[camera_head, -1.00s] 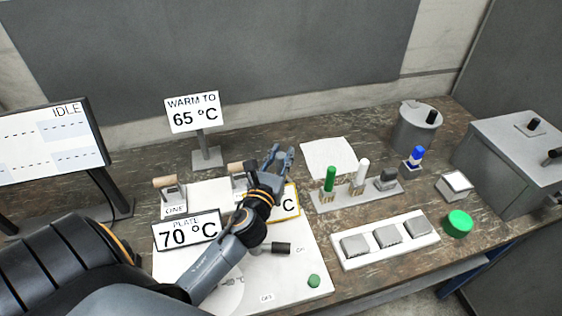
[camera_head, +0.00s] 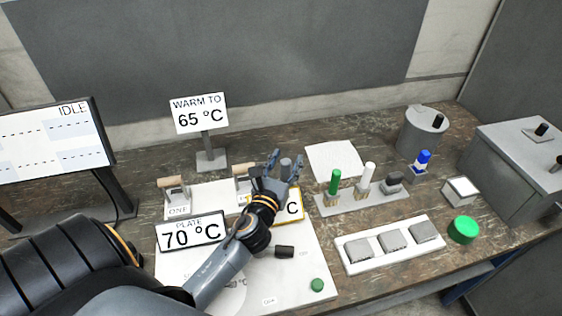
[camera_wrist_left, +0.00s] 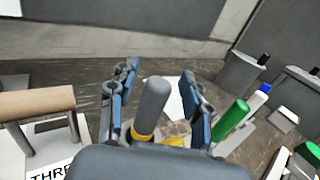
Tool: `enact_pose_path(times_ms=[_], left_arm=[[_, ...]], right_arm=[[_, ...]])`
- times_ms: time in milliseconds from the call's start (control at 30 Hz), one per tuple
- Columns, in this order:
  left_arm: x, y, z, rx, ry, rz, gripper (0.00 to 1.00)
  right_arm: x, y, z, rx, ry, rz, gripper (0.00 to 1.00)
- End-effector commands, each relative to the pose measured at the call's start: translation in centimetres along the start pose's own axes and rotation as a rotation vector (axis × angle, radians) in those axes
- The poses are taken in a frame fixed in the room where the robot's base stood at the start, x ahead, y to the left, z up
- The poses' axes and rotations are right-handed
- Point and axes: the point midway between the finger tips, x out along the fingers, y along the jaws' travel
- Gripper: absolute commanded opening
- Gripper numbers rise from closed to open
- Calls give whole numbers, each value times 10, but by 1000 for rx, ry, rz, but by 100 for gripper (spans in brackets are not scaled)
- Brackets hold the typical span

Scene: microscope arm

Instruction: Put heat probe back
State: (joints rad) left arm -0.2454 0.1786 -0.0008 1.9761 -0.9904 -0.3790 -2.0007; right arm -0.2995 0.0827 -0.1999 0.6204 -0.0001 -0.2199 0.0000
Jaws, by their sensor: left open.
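A grey rod with a yellow collar (camera_wrist_left: 152,104), which looks like the heat probe, stands roughly upright between my left gripper's fingers in the left wrist view. Its grey top (camera_head: 286,167) also shows between the fingers in the head view. My left gripper (camera_head: 284,166) is open around it, with a gap visible on the left finger's side and on the right finger's side. The lower end of the rod is hidden by the gripper.
Wooden-handled stands (camera_head: 172,183) are left of the gripper. A "PLATE 70 °C" sign (camera_head: 191,232) stands in front. A rack with green and white tubes (camera_head: 343,205) is to the right, a "WARM TO 65 °C" sign (camera_head: 200,113) behind. White paper (camera_head: 332,158) lies at the back.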

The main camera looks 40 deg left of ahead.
Motion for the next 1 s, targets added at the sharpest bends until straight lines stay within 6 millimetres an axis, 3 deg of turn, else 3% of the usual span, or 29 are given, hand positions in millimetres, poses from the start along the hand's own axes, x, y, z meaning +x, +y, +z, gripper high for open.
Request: enact_pose_path(times_ms=[167,400,600,1000], left_arm=[[-26,0,-3,1,2,-1,49],[-79,0,-4,-1,3,0,49],[-110,0,-3,0,1,1,49],[-120,0,1,0,-2,1,49]], right_arm=[[8,0,2,0,-1,0,80],[25,-1,3,-1,-2,-1,80],[35,-2,4,0,-2,-1,80],[36,-5,4,2,-1,-5,80]])
